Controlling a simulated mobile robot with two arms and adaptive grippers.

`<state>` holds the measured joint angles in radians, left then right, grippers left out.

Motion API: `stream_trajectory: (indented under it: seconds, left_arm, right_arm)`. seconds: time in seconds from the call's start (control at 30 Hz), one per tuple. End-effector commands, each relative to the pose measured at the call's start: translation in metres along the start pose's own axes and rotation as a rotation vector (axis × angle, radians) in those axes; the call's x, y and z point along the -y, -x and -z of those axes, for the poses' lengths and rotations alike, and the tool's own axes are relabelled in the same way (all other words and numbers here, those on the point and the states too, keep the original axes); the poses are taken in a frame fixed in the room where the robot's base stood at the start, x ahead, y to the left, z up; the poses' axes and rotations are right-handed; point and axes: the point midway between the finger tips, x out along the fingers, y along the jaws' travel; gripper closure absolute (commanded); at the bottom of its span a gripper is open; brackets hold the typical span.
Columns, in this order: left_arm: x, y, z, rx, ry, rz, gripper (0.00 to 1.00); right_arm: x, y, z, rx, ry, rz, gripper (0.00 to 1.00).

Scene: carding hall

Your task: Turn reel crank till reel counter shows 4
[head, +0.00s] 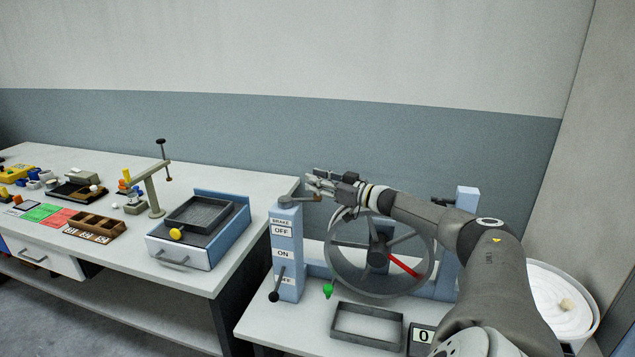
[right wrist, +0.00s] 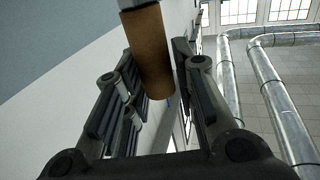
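The reel (head: 381,254) is a grey spoked wheel with a red mark on one spoke. It stands between pale blue posts on the right bench. The reel counter (head: 423,337) shows 0 and is partly covered by my right arm. A grey crank arm (head: 300,198) shows near the top of the left post. A brown cylindrical handle (right wrist: 153,55) appears in the right wrist view. My right gripper (head: 322,182) is beside the crank arm's end. In the wrist view its fingers (right wrist: 160,85) are apart on either side of the handle, with no clear grip. My left gripper is out of view.
The left post (head: 287,250) carries brake labels and a black-knobbed lever. A green knob (head: 328,290) and an empty dark tray (head: 367,325) are in front of the reel. A white round tub (head: 548,287) stands at right. The left table (head: 130,240) is crowded.

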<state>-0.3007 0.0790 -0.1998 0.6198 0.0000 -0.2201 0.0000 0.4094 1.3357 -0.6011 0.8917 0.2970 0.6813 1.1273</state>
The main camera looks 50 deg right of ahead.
Motion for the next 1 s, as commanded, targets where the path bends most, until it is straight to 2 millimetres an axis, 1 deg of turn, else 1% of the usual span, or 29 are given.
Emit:
stream_trajectory:
  seconds: [0.03, 0.1, 0.37, 0.53, 1.0]
  left_arm:
    - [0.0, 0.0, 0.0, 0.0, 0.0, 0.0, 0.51]
    - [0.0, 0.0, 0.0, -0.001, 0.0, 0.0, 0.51]
    - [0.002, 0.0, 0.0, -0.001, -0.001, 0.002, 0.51]
    - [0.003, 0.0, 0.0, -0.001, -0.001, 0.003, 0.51]
    - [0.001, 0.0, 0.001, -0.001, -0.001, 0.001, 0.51]
  right_arm:
    - [0.0, 0.0, -0.001, 0.001, 0.0, 0.0, 0.64]
    - [0.0, 0.0, 0.0, 0.001, 0.0, 0.0, 0.56]
    - [0.0, 0.0, 0.0, 0.0, 0.001, -0.001, 0.56]
    - [-0.001, 0.004, -0.001, 0.003, 0.002, -0.001, 0.56]
    - [0.0, 0.033, -0.002, 0.007, 0.004, 0.0, 0.56]
